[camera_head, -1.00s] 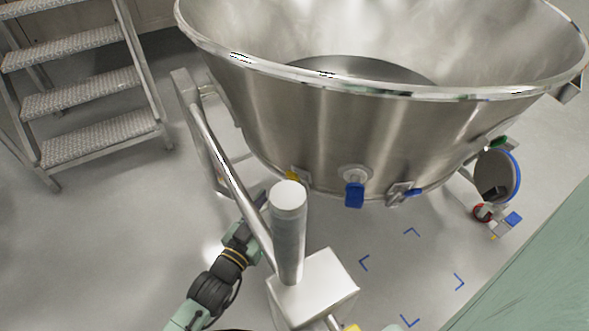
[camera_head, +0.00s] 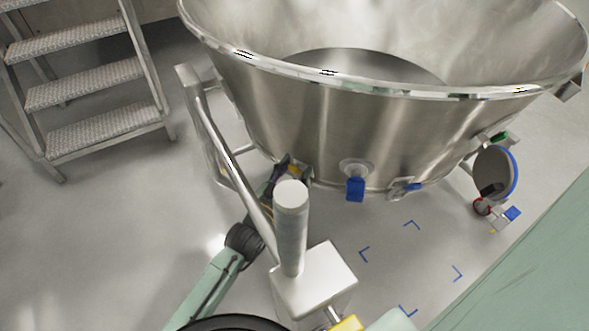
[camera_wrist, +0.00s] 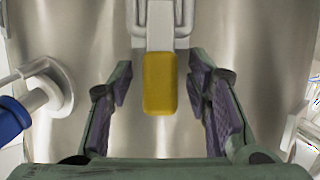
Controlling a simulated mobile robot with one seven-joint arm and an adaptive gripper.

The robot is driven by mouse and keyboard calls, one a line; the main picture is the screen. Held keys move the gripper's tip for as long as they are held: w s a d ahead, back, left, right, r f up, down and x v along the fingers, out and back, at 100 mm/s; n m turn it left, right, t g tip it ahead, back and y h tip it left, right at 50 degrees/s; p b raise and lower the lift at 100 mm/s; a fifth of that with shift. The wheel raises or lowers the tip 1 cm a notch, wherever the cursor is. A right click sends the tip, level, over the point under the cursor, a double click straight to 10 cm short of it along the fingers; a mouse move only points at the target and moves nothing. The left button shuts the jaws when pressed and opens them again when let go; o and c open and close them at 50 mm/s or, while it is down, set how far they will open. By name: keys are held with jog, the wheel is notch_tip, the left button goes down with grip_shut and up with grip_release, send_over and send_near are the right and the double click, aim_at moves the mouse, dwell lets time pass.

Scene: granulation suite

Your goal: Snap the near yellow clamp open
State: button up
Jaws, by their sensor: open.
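The near yellow clamp (camera_wrist: 160,84) shows in the wrist view as a yellow tab hanging down from a grey metal bracket (camera_wrist: 158,22) on the steel bowl wall. My gripper (camera_wrist: 160,76) is open, with one finger on each side of the yellow tab and visible gaps between. In the head view my gripper (camera_head: 286,172) is at the lower wall of the steel bowl (camera_head: 330,125), just behind the white-topped post, and largely covers the clamp there.
A grey post (camera_head: 290,230) on a white box (camera_head: 315,280) and a bent metal rail (camera_head: 225,160) stand close to my arm. A blue-handled valve (camera_head: 355,188) and a blue clamp (camera_head: 405,188) are to the right. Metal steps (camera_head: 100,130) stand at left.

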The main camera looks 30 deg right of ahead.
jog(key=shift+c, duration=0.5)
grip_shut()
dwell(0.3)
